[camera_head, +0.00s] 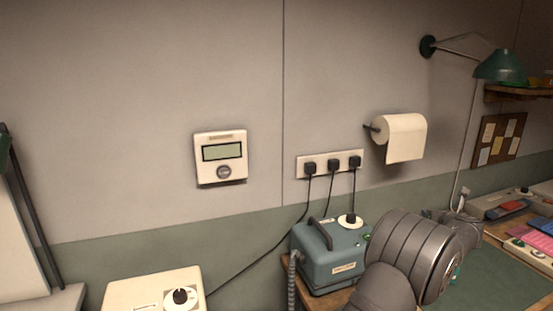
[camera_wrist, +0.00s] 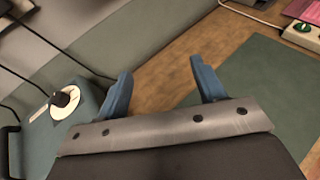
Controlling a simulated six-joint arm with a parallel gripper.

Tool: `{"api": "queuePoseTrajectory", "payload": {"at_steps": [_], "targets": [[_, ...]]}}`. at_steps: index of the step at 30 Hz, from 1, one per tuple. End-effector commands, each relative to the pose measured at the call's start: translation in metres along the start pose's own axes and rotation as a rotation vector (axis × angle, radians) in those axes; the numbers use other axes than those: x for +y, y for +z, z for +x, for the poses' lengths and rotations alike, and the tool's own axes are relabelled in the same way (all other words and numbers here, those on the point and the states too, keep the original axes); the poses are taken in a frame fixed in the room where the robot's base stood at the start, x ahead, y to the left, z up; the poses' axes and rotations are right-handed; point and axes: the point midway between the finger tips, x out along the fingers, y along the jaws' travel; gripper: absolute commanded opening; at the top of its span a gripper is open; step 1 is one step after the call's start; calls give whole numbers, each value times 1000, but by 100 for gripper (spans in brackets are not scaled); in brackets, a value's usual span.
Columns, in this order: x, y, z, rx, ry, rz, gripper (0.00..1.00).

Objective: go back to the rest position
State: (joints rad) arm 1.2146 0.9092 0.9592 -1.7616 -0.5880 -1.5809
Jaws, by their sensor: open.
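My gripper (camera_wrist: 162,88) shows in the wrist view with its two blue fingers spread apart and nothing between them. It is open above a wooden bench top (camera_wrist: 172,62), with a green mat (camera_wrist: 255,85) to the right. In the head view a grey rounded part of my arm stands at the lower right, in front of the bench; the fingers cannot be made out there.
A teal box with a dial (camera_head: 335,262) stands just left of my arm; it also shows in the wrist view (camera_wrist: 50,135). Cables run from it and a cream device (camera_head: 150,292) to a wall socket strip (camera_head: 329,163). A green lamp (camera_head: 500,66) hangs at right.

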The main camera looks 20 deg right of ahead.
Motion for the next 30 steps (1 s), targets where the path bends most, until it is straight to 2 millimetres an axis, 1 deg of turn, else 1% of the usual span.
{"api": "queuePoseTrajectory", "payload": {"at_steps": [1,14,30], "targets": [[10,7,2,-1,10,-4,63],[82,53,8,-1,82,-31,63],[175,107,6,-2,172,-65,63]]}}
